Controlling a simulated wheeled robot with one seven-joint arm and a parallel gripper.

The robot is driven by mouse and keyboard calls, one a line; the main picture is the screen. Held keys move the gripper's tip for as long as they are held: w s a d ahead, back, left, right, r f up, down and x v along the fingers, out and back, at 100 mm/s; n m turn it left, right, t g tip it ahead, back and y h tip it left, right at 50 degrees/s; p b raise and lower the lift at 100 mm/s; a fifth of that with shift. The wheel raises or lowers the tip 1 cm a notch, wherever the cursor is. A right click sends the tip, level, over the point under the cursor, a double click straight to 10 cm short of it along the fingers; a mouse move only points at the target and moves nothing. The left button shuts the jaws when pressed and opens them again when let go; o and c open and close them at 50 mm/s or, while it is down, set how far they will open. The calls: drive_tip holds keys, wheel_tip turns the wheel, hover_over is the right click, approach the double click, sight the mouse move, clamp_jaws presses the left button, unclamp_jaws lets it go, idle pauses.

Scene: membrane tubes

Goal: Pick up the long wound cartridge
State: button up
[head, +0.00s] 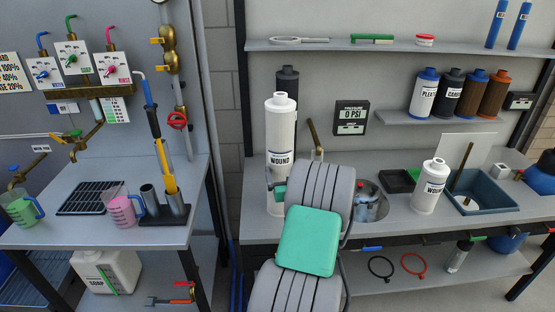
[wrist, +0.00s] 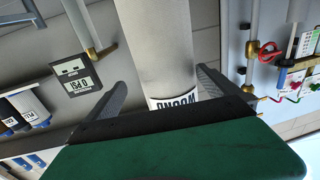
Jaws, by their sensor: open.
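The long wound cartridge (head: 281,132) is a tall white cylinder with a narrow neck and a WOUND label. It stands upright on the right-hand bench in the head view. In the wrist view the cartridge (wrist: 160,55) runs between the two dark fingers of my gripper (wrist: 162,80). The fingers stand open, one on each side, with a visible gap to the cartridge. In the head view my arm hides the cartridge's lower front and most of my gripper (head: 277,186). A shorter white cartridge (head: 430,187), also labelled WOUND, stands farther right on the bench.
A dark cylinder (head: 287,79) stands just behind the long cartridge. A pressure gauge (head: 351,117) and brass pipe (head: 316,137) are on the wall to its right. A metal pot (head: 369,203) and blue sink tray (head: 481,192) sit farther right. A shelf (head: 400,47) runs above.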

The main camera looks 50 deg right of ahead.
drive_tip(key=w, duration=0.1)
drive_tip(key=w+d+p, duration=0.1)
drive_tip(key=w, duration=0.1)
drive_tip(key=w+p, duration=0.1)
drive_tip(key=shift+w+d, duration=0.2)
drive_tip(key=shift+d, duration=0.2)
drive_tip(key=shift+w+d+f, duration=0.1)
drive_tip(key=shift+w+d, duration=0.15)
drive_tip(key=shift+d, duration=0.05)
drive_tip(key=shift+c, duration=0.2)
drive_tip(key=shift+s, duration=0.1)
drive_tip(key=c, duration=1.7)
drive_tip(key=shift+d, duration=0.1)
drive_tip(key=shift+c, duration=0.4)
drive_tip(key=shift+r, duration=0.2)
